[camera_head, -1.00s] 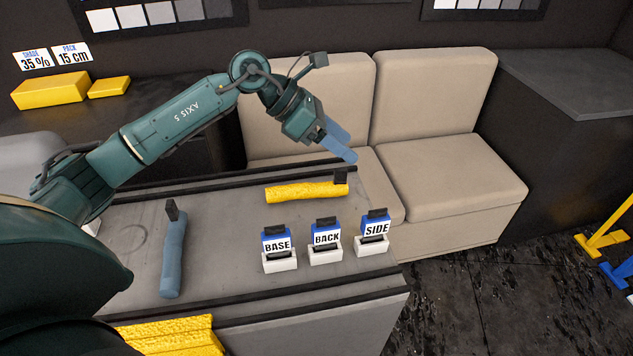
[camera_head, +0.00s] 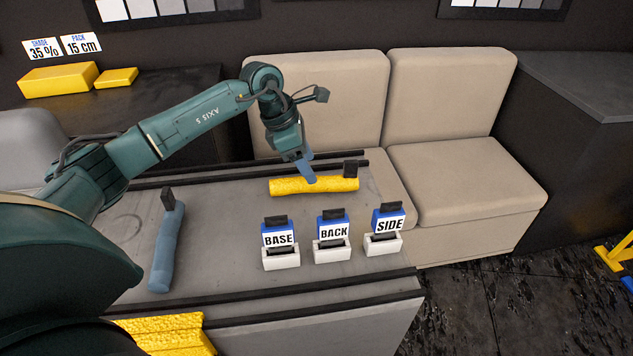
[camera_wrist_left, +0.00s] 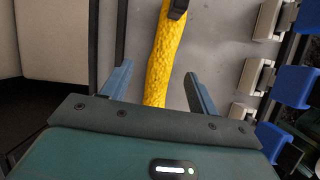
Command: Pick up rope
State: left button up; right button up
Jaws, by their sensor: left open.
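A thick yellow rope-like length (camera_head: 300,186) with a black block at its right end lies on the grey table (camera_head: 225,215). A similar blue length (camera_head: 167,252) with a black block lies on the left of the table. My left gripper (camera_head: 308,172) points down, just above the yellow length. In the left wrist view my left gripper (camera_wrist_left: 162,86) is open and empty, and the yellow length (camera_wrist_left: 164,55) runs between its blue fingers. I cannot tell how much height separates them. My right gripper is not in view.
Three white holders with blue cards marked BASE (camera_head: 279,245), BACK (camera_head: 332,237) and SIDE (camera_head: 386,229) stand in front of the yellow length. Dark rails edge the table. A beige seat (camera_head: 455,180) stands behind. Bare table lies between the two lengths.

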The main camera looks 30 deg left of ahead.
aim_at(349, 181)
pick_arm(q)
jog(key=shift+p+x, duration=0.55)
jog(key=shift+x, duration=2.15)
jog(key=shift+s+d, duration=0.15)
jog(key=shift+s, duration=0.05)
jog(key=shift+c, duration=0.6)
jog(key=shift+r, duration=0.1)
jog(key=c, duration=1)
